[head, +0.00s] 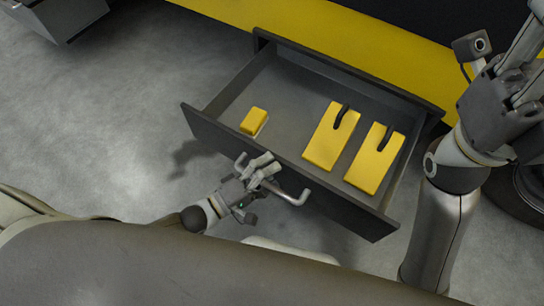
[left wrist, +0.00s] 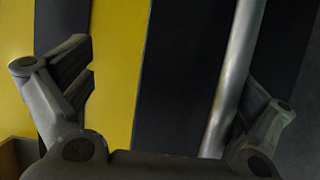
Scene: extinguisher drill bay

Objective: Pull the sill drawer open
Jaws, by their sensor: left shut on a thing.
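The sill drawer (head: 222,141) is a dark grey box pulled well out of the yellow-and-black sill, its inside open to view. A pale metal bar handle (head: 292,197) runs along its front; in the left wrist view the bar (left wrist: 232,80) passes beside the right-hand finger. My left gripper (head: 262,168) is shut on the handle at the drawer front. In the left wrist view its fingers (left wrist: 165,85) stand on either side of the picture. My right gripper (head: 522,72) is raised at the right, clear of the drawer; its finger opening is unclear.
In the drawer lie a small yellow block (head: 254,121) and two yellow plates (head: 325,146) (head: 371,166) with black hook-shaped parts. The yellow sill face (head: 345,45) stands behind. A grey box-like unit (head: 62,17) is at upper left. Grey floor (head: 100,110) left of the drawer is clear.

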